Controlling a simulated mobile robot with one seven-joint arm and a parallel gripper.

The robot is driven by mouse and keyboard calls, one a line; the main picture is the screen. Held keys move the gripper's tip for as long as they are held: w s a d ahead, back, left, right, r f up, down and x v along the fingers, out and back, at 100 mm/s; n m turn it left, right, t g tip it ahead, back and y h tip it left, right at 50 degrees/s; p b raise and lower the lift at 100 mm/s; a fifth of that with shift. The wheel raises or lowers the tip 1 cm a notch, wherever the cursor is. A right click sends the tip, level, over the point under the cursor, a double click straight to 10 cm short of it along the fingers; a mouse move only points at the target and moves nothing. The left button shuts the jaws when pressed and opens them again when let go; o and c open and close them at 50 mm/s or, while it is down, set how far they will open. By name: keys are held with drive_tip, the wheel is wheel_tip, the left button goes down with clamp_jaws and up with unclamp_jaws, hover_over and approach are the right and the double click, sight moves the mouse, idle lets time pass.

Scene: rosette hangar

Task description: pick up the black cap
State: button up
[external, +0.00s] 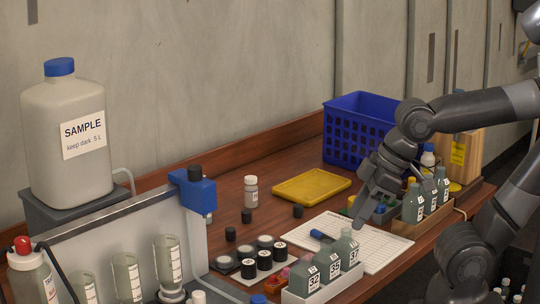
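Several small black caps stand loose on the brown wooden bench in the external view. One black cap (297,211) is in front of the yellow tray, one (246,216) is further left, and another (230,234) is left of that. Black tops (264,260) also stand in a row on a pale holder nearer the front. My gripper (360,218) points down over the back part of the white grid mat, to the right of the loose caps and apart from them. Its fingers are too small and dark to tell whether they are open.
A yellow tray (311,187) and a blue basket (361,132) stand behind. A rack of grey-green bottles (427,203) is right of my gripper; another (322,281) is at the front. A white bottle (251,194) stands near the caps. The grid mat (378,248) holds a blue-and-black item.

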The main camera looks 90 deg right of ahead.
drive_tip(key=o, duration=0.3)
